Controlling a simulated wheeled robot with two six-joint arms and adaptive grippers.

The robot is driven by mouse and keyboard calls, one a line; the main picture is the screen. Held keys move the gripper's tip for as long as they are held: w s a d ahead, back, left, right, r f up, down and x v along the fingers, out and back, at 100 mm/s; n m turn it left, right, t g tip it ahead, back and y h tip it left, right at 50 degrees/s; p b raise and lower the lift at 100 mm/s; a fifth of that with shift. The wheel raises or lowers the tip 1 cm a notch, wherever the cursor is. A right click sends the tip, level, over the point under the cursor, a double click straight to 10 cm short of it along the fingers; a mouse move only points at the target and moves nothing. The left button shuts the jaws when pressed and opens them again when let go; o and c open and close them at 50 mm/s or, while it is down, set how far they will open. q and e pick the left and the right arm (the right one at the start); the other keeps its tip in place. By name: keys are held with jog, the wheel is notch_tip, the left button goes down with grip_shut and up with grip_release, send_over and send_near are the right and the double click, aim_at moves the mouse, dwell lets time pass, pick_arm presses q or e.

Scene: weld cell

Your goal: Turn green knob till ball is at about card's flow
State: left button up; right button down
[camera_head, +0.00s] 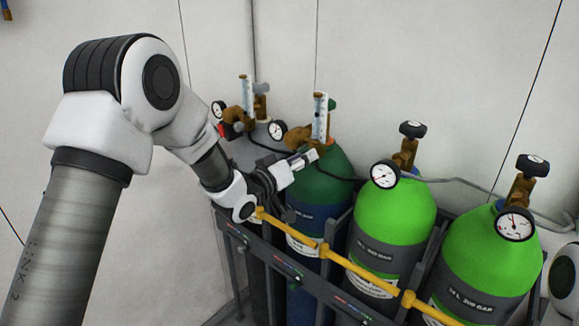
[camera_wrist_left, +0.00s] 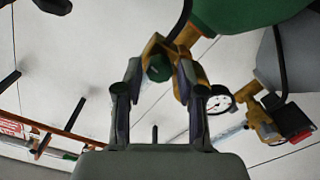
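In the head view, a flowmeter with a clear scaled tube (camera_head: 320,116) stands on the brass valve of the dark green cylinder (camera_head: 327,184). A green knob (camera_head: 332,103) shows beside the tube's upper part. My left gripper (camera_head: 305,158) is just below this flowmeter. In the left wrist view, the green knob (camera_wrist_left: 158,70) lies between the two fingers of the left gripper (camera_wrist_left: 162,82). The fingers are apart, with gaps to the knob on both sides. The ball and the card's writing cannot be made out. My right gripper is not in view.
A second flowmeter (camera_head: 245,91) stands on the grey cylinder (camera_head: 243,150) to the left. Two bright green cylinders (camera_head: 393,222) with gauges stand to the right. A yellow bar (camera_head: 347,264) runs along the dark rack's front. Pale wall panels stand close behind.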

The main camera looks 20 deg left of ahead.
pick_arm(q)
jog(key=v, duration=1)
jog(key=shift+s, duration=0.35)
jog(key=shift+a, duration=0.1)
jog(key=s+d+f+g+y+b, duration=0.1)
jog(key=s+f+g, duration=0.3)
jog(key=f, duration=0.7)
jog(key=s+d+f+g+y+b, duration=0.15)
jog(key=s+f, duration=0.35)
jog(key=f, duration=0.7)
jog(key=s+d+f+g, duration=0.1)
jog(key=s+f+g, duration=0.3)
jog(key=f, duration=0.7)
jog(key=s+a+f+m+g+y, duration=0.1)
jog(key=s+f, duration=0.4)
jog(key=s, duration=0.5)
jog(key=s+a+f+m+g+y, duration=0.1)
jog(key=s+a+f+g+y, duration=0.1)
jog(key=s+g, duration=0.4)
jog(key=s+a+f, duration=0.1)
jog(key=s+f, duration=0.1)
jog(key=s, duration=0.3)
jog(key=shift+f+y+b, duration=0.35)
jog(key=shift+f+b, duration=0.05)
